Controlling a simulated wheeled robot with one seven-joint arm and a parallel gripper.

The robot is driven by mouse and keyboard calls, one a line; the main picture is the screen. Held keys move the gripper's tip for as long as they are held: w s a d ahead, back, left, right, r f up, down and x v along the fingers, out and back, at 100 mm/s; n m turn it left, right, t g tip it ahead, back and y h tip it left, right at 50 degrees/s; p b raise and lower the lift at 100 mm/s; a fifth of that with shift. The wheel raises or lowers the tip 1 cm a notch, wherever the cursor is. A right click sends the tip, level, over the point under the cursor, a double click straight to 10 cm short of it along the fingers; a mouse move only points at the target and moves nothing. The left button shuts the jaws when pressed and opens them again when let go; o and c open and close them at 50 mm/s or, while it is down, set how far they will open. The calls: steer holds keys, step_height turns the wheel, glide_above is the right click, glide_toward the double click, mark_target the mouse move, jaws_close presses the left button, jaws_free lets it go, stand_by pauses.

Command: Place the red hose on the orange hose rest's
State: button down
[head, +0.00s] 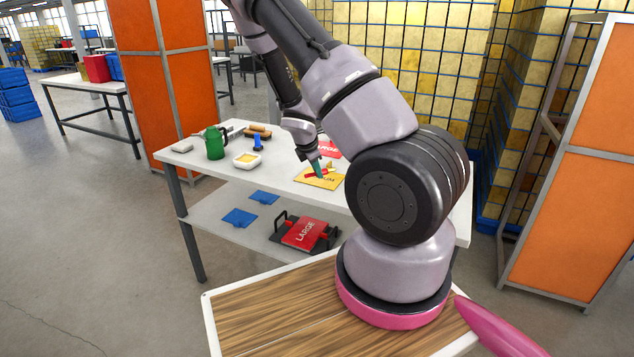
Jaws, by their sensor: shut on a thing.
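My gripper (317,174) reaches down over the back right part of the white table, with its teal fingers low above a yellow plate. It is shut on a small red piece (311,175), which I take to be the red hose; the fingers partly hide it. The red piece is at the yellow plate (330,184); I cannot tell whether it touches the plate. A small orange-yellow upright shape (329,166) just right of the fingers may be part of the orange hose rest, but it is too small to be sure.
The white table (275,185) also holds a green can (215,143), a white bowl (247,160), a blue item (258,143) and a red LARGE plate (328,149). My arm hides the table's right side.

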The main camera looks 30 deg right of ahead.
mark_target(319, 189)
steer(key=shift+f, duration=2.1)
steer(key=shift+f, duration=0.3)
steer(key=c, duration=0.7)
jaws_free()
steer(key=shift+f, duration=0.1)
